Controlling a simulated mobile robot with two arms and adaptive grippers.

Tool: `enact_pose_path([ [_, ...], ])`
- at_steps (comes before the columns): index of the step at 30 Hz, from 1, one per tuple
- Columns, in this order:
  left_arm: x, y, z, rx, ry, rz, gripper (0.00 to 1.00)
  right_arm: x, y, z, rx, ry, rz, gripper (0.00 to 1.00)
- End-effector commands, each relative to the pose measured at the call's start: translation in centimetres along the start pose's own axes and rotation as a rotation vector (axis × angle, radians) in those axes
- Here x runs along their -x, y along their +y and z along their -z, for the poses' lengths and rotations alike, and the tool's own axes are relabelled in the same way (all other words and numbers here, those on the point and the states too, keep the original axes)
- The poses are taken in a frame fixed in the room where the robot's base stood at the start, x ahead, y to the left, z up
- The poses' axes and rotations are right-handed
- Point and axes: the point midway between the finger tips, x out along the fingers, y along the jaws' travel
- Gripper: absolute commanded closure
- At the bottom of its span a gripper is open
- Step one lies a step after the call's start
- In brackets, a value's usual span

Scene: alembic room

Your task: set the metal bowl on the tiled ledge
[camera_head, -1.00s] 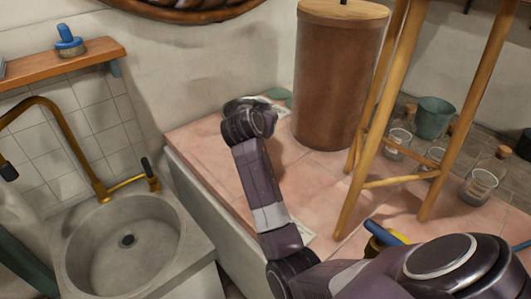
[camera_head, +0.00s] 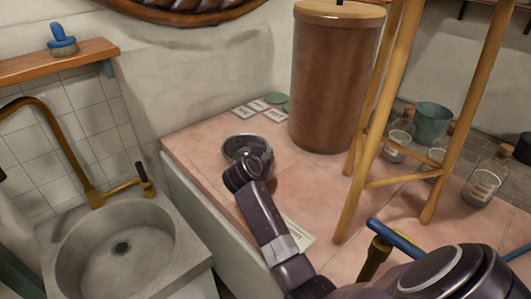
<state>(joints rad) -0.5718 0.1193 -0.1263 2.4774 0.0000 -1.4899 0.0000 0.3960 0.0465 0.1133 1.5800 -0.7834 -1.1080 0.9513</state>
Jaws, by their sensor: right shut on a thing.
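The metal bowl (camera_head: 229,147) is small, grey and round, and shows in the head view over the left part of the pink tiled ledge (camera_head: 205,139). My right gripper (camera_head: 246,168) is at its near side, shut on it. The wrist hides the near part of the bowl and the fingertips. I cannot tell whether the bowl's base touches the tiles or is slightly above them. My left gripper is not in view.
A tall brown bin (camera_head: 332,85) with a wooden lid stands behind the bowl. A wooden stool (camera_head: 352,190), glass jars (camera_head: 482,187) and a green pot (camera_head: 432,122) are to the right. Small cards (camera_head: 272,114) lie behind the bowl. A stone sink (camera_head: 85,265) is at left.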

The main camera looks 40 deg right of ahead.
Motion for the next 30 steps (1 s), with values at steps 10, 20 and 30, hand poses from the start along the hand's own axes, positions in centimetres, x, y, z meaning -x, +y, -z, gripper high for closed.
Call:
enact_pose_path([
  [10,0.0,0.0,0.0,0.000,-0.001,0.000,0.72,0.0,0.0,-0.1,0.001,-0.002,-0.001,0.73],
  [20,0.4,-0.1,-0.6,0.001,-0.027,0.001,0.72,1.3,-0.1,0.0,0.001,-0.002,0.003,0.73],
  [30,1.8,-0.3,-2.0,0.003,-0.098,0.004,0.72,8.2,-0.1,0.1,-0.001,-0.004,0.002,0.73],
])
